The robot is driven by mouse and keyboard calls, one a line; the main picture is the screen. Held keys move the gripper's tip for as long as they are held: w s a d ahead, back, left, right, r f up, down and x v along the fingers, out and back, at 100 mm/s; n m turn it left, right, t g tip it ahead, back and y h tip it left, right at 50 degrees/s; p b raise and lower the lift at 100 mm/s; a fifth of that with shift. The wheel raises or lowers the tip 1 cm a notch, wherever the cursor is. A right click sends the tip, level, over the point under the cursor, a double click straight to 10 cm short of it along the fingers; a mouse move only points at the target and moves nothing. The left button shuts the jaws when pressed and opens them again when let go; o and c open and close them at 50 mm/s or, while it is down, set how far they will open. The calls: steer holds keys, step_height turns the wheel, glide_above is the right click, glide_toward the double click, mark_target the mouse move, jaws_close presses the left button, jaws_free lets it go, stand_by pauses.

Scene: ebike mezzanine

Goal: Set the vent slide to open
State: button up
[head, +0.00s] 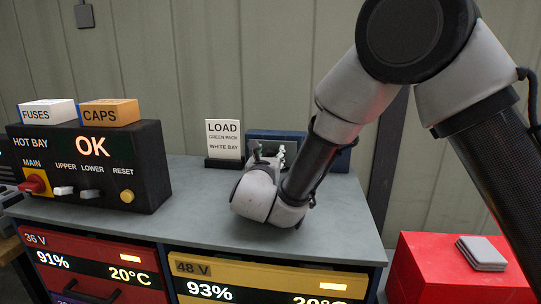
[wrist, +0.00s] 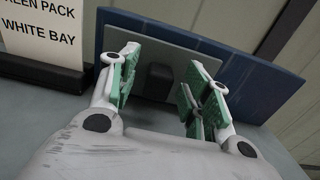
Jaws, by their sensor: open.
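A blue panel (head: 342,158) stands at the back of the grey counter, mostly behind my arm in the head view. In the wrist view the blue panel (wrist: 260,85) carries a grey plate (wrist: 180,48) with a small dark block (wrist: 159,80) on it, which looks like the vent slide's knob. My gripper (wrist: 162,72) is open, its green-padded fingers on either side of the block with gaps visible. I cannot tell how deep the fingers reach. No open or shut marking is readable. In the head view my gripper (head: 272,152) is partly hidden by my wrist.
A sign reading LOAD GREEN PACK WHITE BAY (head: 223,138) stands close left of the panel. A black HOT BAY control box (head: 150,170) sits at the left, with FUSES (head: 47,112) and CAPS (head: 110,112) boxes on top. The counter (head: 185,215) front is clear. A red cabinet (head: 440,270) stands right.

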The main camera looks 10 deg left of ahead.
steer(key=shift+w, duration=0.5)
jaws_close()
